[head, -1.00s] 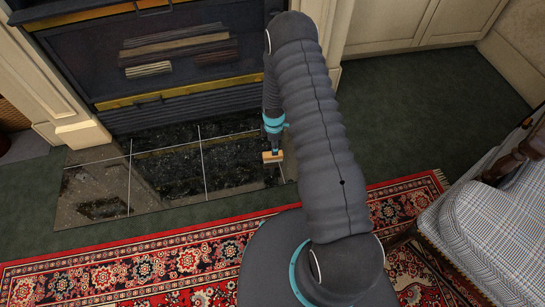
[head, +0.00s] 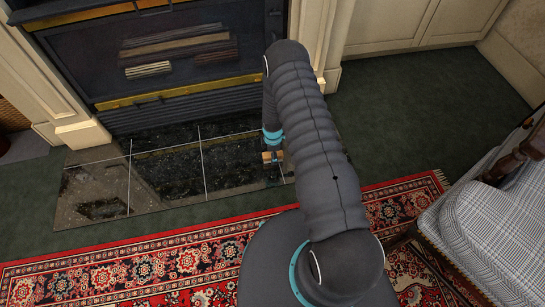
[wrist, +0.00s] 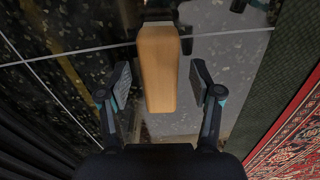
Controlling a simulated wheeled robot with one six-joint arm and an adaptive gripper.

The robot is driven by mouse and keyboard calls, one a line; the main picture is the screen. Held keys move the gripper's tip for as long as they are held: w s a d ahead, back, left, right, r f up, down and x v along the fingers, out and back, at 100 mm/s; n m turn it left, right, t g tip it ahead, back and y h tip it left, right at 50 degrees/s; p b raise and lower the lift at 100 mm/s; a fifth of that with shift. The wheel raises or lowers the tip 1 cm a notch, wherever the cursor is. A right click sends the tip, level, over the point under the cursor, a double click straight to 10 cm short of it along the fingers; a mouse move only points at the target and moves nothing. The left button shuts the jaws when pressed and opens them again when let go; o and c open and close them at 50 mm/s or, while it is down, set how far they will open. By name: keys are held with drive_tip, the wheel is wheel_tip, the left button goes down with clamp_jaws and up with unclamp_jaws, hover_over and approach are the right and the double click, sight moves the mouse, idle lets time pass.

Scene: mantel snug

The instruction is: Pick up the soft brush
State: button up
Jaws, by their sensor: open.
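The soft brush (wrist: 158,68) shows in the wrist view as a long, plain wooden block with a pale strip at its far end. It lies on the dark tiled hearth, and its bristles are not clearly visible. My gripper (wrist: 160,78) is open, with one finger on each side of the block and a visible gap on both sides. In the head view a small part of the wooden block (head: 268,157) shows below my wrist, partly hidden by my gripper and arm.
The dark speckled hearth (head: 170,175) lies before the fireplace (head: 170,60). A red patterned rug (head: 130,265) is in front of it. A checked armchair (head: 490,220) stands at right. Green carpet (head: 420,110) is clear beyond the hearth.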

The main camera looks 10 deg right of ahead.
clamp_jaws()
drive_tip(key=shift+r, duration=0.1)
drive_tip(key=shift+r, duration=0.55)
wheel_tip(320, 180, up, 3)
drive_tip(key=shift+w+f, duration=0.1)
drive_tip(key=shift+f, duration=0.05)
drive_tip(key=s+d+r, duration=0.3)
drive_tip(key=d+r, duration=0.4)
drive_tip(key=d, duration=0.4)
drive_tip(key=shift+s, duration=0.2)
drive_tip(key=shift+d, duration=0.1)
